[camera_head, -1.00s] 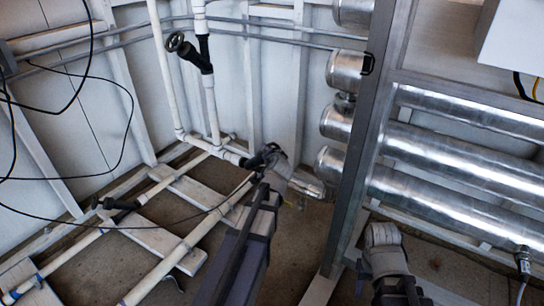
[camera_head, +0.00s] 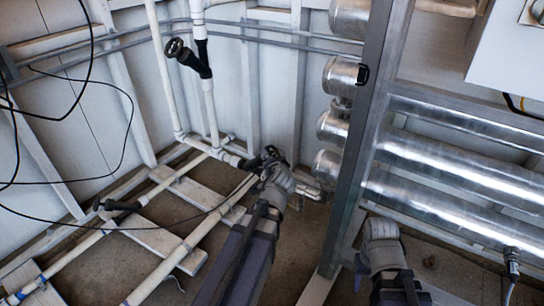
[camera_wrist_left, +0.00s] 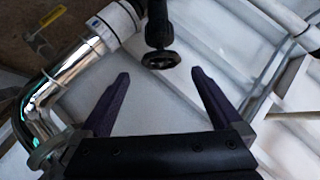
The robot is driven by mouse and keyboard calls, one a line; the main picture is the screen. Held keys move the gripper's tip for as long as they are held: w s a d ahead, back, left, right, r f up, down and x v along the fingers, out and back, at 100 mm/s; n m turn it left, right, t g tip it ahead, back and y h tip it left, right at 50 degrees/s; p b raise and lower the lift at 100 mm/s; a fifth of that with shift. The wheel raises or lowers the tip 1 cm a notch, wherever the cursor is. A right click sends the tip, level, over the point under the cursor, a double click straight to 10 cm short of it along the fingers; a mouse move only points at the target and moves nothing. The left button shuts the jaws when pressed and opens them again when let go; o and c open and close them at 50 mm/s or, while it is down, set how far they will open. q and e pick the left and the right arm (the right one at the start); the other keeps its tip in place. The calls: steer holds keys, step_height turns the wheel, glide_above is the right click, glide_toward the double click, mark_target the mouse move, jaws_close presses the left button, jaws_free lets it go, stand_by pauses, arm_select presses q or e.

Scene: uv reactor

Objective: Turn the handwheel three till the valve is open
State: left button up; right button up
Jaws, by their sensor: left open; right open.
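In the left wrist view, a black handwheel (camera_wrist_left: 160,60) on a dark stem lies just beyond and between the fingertips of my left gripper (camera_wrist_left: 160,76). The gripper is open, with a clear gap to each side of the wheel. In the head view, my left wrist largely hides that gripper, and a dark valve part (camera_head: 268,156) shows just past it. Other black handwheels sit on the upper valve (camera_head: 174,46) and at the left low pipe (camera_head: 98,203). I cannot read which is number three. My right gripper (camera_head: 398,290) is low and partly cut off, away from the handwheels.
A grey upright post (camera_head: 362,150) and large shiny cylinders (camera_head: 450,165) stand on the right. White pipes (camera_head: 190,240) and planks cross the floor at left. Black cables (camera_head: 125,140) hang at left. A shiny pipe elbow (camera_wrist_left: 40,105) is close to my left gripper.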

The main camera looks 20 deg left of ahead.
mark_target(267, 149)
arm_select(q)
steer(key=shift+s+d+r, duration=0.1)
steer(key=shift+s+d, duration=0.05)
steer(key=shift+s, duration=0.05)
